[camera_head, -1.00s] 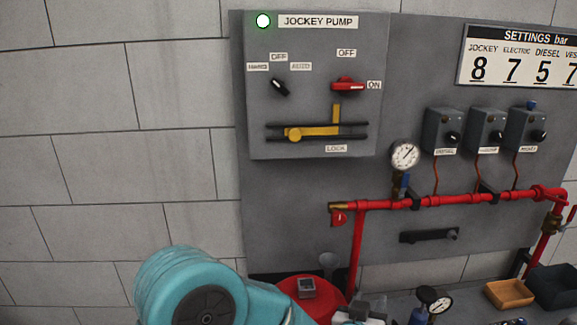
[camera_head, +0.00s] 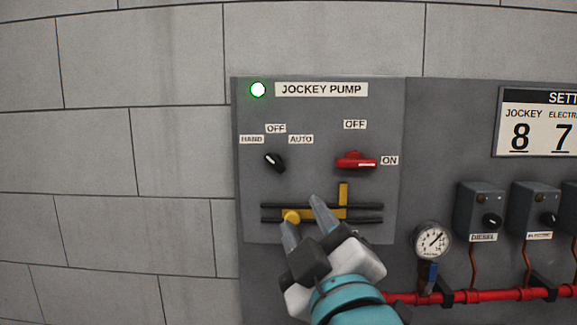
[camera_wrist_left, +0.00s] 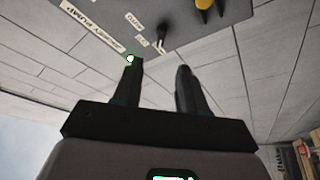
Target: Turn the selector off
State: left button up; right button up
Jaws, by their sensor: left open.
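The selector (camera_head: 275,162) is a black knob on the grey jockey pump panel (camera_head: 390,105), with HAND, OFF and AUTO labels around it. Its long axis tilts, with one end toward the upper left, on the HAND side. My left gripper (camera_head: 302,215) is open and empty, below and slightly right of the selector in the head view, in front of the yellow slide bar. It appears apart from the knob. In the left wrist view, the selector (camera_wrist_left: 163,29) shows beyond the spread fingers (camera_wrist_left: 160,78). My right gripper is not in view.
A red rotary switch (camera_head: 356,161) with OFF and ON labels sits right of the selector. A green lamp (camera_head: 258,90) is lit. A gauge (camera_head: 432,241) and red pipe (camera_head: 480,297) lie lower right. The left wall is clear.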

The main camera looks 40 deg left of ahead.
pick_arm(q)
jog(key=p, duration=0.2)
send_near(275, 165)
jog(key=p+x, duration=0.1)
jog(key=x, duration=0.4)
jog(key=shift+w+r, duration=0.1)
jog(key=shift+r, duration=0.05)
jog(key=x, duration=0.1)
jog(key=p+x, duration=0.1)
jog(key=x, duration=0.1)
jog(key=shift+a, duration=0.45)
jog(key=shift+w+a, duration=0.15)
jog(key=shift+w, duration=0.3)
jog(key=shift+s, duration=0.2)
jog(key=shift+c, duration=0.9)
jog(key=c, duration=0.6)
